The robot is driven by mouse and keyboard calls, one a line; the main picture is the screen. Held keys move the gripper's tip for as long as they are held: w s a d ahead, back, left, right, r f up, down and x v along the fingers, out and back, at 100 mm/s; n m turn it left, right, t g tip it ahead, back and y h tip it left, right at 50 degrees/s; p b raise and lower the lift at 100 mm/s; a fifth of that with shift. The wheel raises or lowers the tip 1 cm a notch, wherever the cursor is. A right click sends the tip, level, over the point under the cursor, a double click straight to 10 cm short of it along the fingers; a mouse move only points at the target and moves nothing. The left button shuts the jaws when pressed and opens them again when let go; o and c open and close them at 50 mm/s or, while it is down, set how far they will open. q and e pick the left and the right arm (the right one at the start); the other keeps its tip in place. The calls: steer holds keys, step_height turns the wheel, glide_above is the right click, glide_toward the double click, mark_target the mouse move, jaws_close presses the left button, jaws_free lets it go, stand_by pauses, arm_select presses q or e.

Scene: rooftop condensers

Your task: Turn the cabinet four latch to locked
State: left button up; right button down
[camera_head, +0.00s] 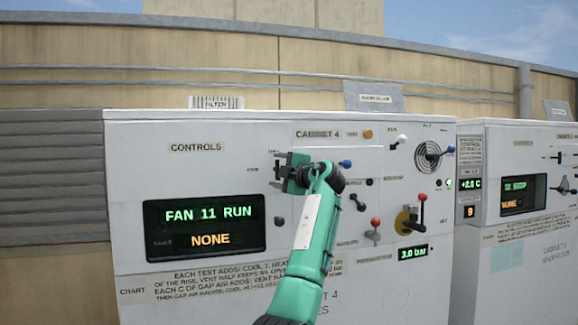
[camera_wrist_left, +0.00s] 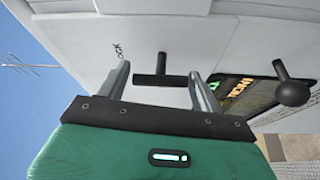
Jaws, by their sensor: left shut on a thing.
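The cabinet four latch is a black T-shaped handle (camera_wrist_left: 160,79) on the white cabinet face. In the wrist view its crossbar lies across the picture between my two grey fingers. The "LOCK" lettering (camera_wrist_left: 116,50) is up and left of it. In the wrist view my left gripper (camera_wrist_left: 160,72) is shut on the handle. The exact finger contact is hard to see. My right gripper is not in view.
A display (camera_head: 207,228) reading "FAN 11 RUN" and "NONE" is left of my arm. Right of it are a blue-tipped lever (camera_head: 345,164), red-knobbed levers (camera_head: 375,224) and a dial (camera_head: 429,156). A round black knob (camera_wrist_left: 292,93) is beside the latch in the wrist view.

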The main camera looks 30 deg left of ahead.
arm_select(q)
steer(key=shift+d+r, duration=0.1)
steer(key=shift+r, duration=0.4)
steer(key=o, duration=0.8)
steer(key=shift+o, duration=0.9)
steer(key=shift+w+d+f, duration=0.1)
steer(key=shift+w+f, duration=0.2)
steer(key=shift+f, duration=0.05)
steer(key=r+b+v, duration=0.1)
steer(key=b+v, duration=0.3)
steer(key=v, duration=1)
steer(key=shift+s+f+b, duration=0.2)
steer(key=shift+f+b, duration=0.1)
steer(key=shift+b, duration=0.1)
steer(key=shift+d, duration=0.1)
